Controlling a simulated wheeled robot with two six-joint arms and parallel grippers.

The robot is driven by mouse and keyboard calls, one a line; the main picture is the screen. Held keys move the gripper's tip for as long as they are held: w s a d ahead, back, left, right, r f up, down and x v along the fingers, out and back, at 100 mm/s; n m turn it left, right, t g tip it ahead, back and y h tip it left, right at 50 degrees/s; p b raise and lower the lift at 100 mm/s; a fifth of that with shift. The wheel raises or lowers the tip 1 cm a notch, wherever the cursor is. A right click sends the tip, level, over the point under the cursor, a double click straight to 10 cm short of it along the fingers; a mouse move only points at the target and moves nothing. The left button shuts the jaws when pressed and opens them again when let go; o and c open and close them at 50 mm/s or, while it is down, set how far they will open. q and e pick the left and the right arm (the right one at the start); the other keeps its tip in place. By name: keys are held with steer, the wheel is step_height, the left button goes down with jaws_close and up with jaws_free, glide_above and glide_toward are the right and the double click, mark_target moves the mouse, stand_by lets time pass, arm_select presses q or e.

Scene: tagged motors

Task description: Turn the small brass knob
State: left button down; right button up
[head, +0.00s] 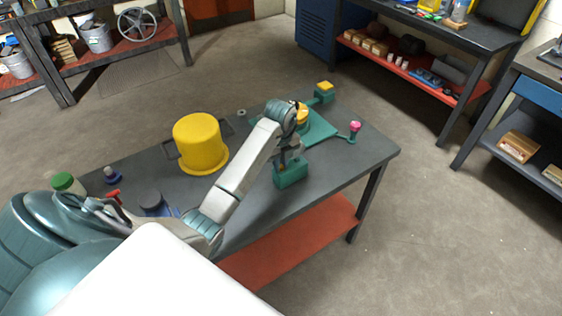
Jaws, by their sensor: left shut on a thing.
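My left gripper (284,161) points down over a small green block (291,174) near the front edge of the grey workbench (345,155). It is shut on a small brass-coloured knob (282,167) at the top of this block. The fingers and wrist hide most of the knob, so its turn angle cannot be seen. My right gripper is not in view.
Behind my wrist lies a green plate (319,128) with a yellow part (302,114), a pink-topped post (354,130) and a yellow-topped green block (324,92). A large yellow cylinder (199,142) stands left of my forearm. The bench's right end is clear.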

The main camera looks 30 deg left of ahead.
mark_target(281, 166)
arm_select(q)
steer(key=n, duration=0.2)
steer(key=f+n, duration=0.1)
steer(key=n, duration=0.1)
steer(key=shift+s+d, duration=0.15)
steer(key=shift+s, duration=0.2)
steer(key=c, duration=1.6)
jaws_free()
steer(key=shift+n, duration=0.3)
steer(key=shift+r, duration=0.2)
steer(key=shift+o, duration=1.3)
steer(key=shift+r+p, duration=0.35)
steer(key=o, duration=0.5)
steer(key=r+p, duration=0.1)
steer(key=r, duration=0.1)
steer(key=r+p, duration=0.4)
steer(key=r, duration=0.1)
steer(key=shift+w, duration=0.3)
steer(key=shift+r+p, duration=0.35)
steer(key=shift+r, duration=0.1)
steer(key=shift+f, duration=0.15)
steer(key=shift+s, duration=0.1)
